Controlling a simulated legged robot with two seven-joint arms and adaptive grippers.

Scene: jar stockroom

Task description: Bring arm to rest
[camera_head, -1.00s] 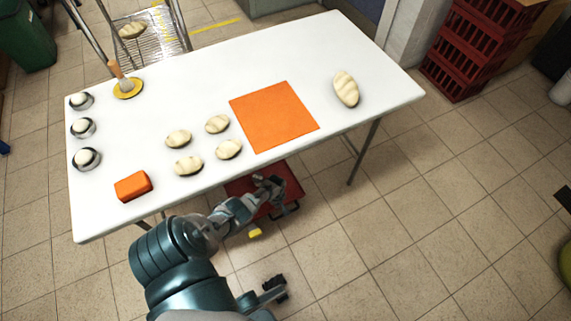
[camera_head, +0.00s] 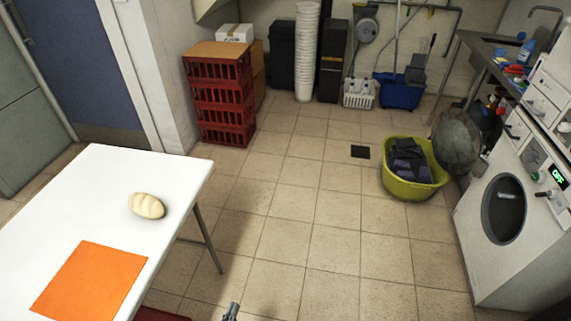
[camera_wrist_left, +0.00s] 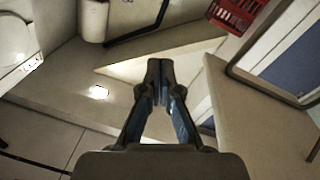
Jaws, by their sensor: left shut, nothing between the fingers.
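My left gripper (camera_head: 230,312) shows only as a small grey tip at the bottom edge of the head view. It is over the floor, to the right of the white table (camera_head: 120,180) and apart from it. In the left wrist view the same gripper (camera_wrist_left: 160,78) has its two fingers together, with nothing between them. The rest of the left arm is outside the head view. My right gripper is not in view.
A bread loaf (camera_head: 147,206) and an orange mat (camera_head: 90,281) lie on the table. Red crates (camera_head: 218,100) stand behind it. A yellow-green tub (camera_head: 411,188) and a white washing machine (camera_head: 503,215) stand at the right. The tiled floor between is clear.

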